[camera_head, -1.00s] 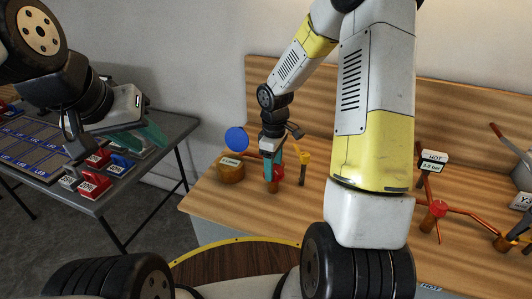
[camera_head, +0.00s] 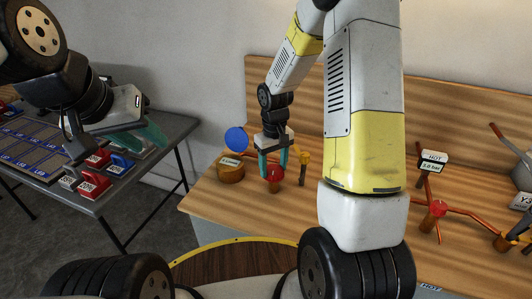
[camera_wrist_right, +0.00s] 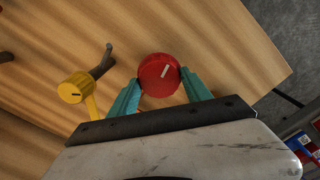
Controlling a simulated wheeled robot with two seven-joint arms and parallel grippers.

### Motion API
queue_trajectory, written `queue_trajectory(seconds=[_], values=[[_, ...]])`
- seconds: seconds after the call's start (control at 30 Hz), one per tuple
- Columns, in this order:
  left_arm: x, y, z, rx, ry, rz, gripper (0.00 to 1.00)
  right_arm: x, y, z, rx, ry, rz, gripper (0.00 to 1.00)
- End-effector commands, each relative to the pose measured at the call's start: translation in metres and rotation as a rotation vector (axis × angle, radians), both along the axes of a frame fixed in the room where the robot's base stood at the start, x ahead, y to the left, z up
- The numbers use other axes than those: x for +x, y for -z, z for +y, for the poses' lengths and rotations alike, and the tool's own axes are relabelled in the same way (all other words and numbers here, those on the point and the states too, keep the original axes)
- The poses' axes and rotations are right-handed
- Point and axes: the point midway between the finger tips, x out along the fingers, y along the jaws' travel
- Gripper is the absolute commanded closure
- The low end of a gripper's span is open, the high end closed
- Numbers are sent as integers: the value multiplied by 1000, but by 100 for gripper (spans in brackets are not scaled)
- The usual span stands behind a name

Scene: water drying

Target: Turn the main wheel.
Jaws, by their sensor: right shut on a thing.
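A red round wheel (camera_head: 275,173) with a white pointer line stands on a copper-coloured post on the wooden bench. It also shows in the right wrist view (camera_wrist_right: 155,77). My right gripper (camera_head: 273,165) reaches down over it, with one teal finger on each side. In the right wrist view the fingers (camera_wrist_right: 160,85) are shut on the wheel's rim, and the pointer line slants up to the right. My left gripper (camera_head: 152,138) hangs over the grey table at left, away from the wheel. Its teal fingers are partly hidden, so its opening is unclear.
A yellow knob (camera_head: 304,158) stands right beside the wheel. A copper-coloured drum (camera_head: 230,173) with a blue disc (camera_head: 236,139) is on its left. Another red knob (camera_head: 437,208) sits on copper pipes farther right. Red and blue labelled blocks (camera_head: 93,184) lie on the grey table.

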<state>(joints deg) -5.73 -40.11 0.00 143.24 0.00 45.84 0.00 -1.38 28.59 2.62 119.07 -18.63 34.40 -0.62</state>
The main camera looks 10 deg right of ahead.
Motion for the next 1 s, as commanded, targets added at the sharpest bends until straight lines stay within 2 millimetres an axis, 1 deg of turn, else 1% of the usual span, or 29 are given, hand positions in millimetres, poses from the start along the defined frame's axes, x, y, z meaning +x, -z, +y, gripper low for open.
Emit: queue_trajectory(seconds=[0.2,0.6,0.63,0.7,0.73,1.0], values=[[0,0,0,0,0,0,64,0,0,0,-1,40,-1,84],[0,0,0,0,0,0,64,1,-1,0,0,46,-2,84],[0,0,0,0,0,0,64,1,-1,0,0,46,-2,39],[0,0,0,0,0,0,64,1,-1,0,0,46,-2,26],[0,0,0,0,0,0,64,0,0,0,-1,46,-1,21],[0,0,0,0,0,0,64,0,0,0,0,45,-1,21]])
